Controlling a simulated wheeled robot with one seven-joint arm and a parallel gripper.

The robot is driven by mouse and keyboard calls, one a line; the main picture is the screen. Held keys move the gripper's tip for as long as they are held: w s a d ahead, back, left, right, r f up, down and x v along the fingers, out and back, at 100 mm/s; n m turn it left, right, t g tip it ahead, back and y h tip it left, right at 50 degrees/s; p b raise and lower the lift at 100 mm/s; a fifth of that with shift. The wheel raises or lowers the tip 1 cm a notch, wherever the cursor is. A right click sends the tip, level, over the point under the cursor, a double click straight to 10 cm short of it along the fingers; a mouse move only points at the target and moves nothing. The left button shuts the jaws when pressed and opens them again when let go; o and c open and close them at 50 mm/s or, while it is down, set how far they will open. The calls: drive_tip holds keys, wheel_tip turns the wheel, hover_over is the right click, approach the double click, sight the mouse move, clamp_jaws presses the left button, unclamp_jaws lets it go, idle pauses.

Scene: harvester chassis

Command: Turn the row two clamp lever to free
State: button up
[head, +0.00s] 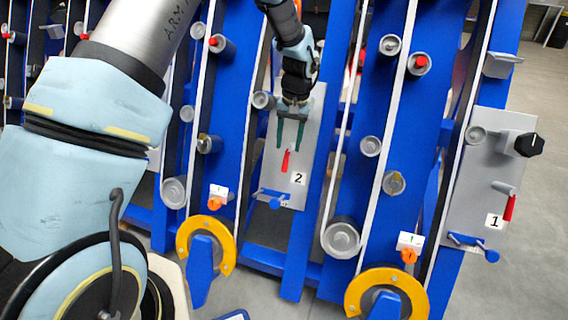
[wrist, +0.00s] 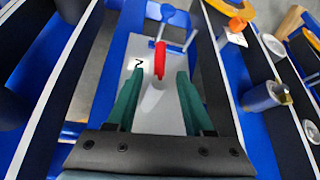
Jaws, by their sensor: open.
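The row two panel (head: 311,125) is a grey plate with a "2" label. Its red lever (head: 286,160) hangs nearly straight down, slightly tilted. A blue handle (head: 273,196) sits at the panel's lower edge. My gripper (head: 290,148) is open, its two green fingers pointing down over the panel, just above the red lever in the picture. In the wrist view the red lever (wrist: 160,60) shows between and beyond the fingertips of my gripper (wrist: 158,76). I see no contact. The blue handle (wrist: 168,14) lies farther off.
Blue frame uprights (head: 325,215) stand on both sides of the panel. The row one panel (head: 460,190) at right carries a black knob (head: 528,144) and its own red lever (head: 510,208). Grey rollers and yellow rings (head: 388,283) stick out nearby.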

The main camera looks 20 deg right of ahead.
sight(287, 156)
drive_tip(key=f, duration=0.7)
drive_tip(key=shift+w+a, duration=0.2)
drive_tip(key=shift+a, duration=0.15)
drive_tip(key=shift+c, duration=0.3)
clamp_jaws()
idle(0.7)
